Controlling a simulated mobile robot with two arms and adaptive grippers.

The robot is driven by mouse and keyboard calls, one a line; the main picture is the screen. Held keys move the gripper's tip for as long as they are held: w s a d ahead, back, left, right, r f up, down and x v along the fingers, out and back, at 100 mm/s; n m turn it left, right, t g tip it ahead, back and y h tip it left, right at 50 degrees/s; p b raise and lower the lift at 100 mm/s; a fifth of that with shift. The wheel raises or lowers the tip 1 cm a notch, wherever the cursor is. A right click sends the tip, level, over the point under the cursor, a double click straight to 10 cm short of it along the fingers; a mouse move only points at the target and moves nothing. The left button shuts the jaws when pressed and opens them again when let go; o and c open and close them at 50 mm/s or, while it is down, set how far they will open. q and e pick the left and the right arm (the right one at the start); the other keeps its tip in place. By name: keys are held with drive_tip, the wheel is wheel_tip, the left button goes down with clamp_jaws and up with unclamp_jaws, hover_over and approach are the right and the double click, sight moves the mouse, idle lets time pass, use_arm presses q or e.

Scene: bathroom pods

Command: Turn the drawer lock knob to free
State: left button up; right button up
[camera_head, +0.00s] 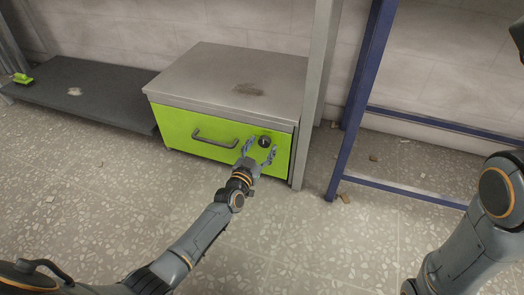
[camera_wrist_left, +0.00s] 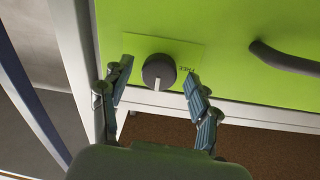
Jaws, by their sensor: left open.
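The round dark lock knob (camera_head: 264,141) sits at the right of the green drawer front (camera_head: 180,125), which is closed. In the left wrist view the knob (camera_wrist_left: 158,70) is on a green plate, with its pale pointer line toward the bottom of the picture. The lettering FREE (camera_wrist_left: 187,69) is beside the knob, upside down, and the pointer does not point at it. My left gripper (camera_head: 261,149) is open, its fingers on either side of the knob with gaps visible in the wrist view. My right gripper is out of view.
A dark drawer handle (camera_head: 215,139) is left of the knob. The grey metal cabinet top (camera_head: 210,70) is bare except for a stain. A grey post (camera_head: 315,100) and a blue frame (camera_head: 358,110) stand to the right. A low dark platform (camera_head: 95,95) lies to the left.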

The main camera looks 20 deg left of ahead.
use_arm(q)
drive_tip(key=shift+w, duration=0.3)
drive_tip(key=c, duration=1.2)
drive_tip(key=shift+o, duration=0.2)
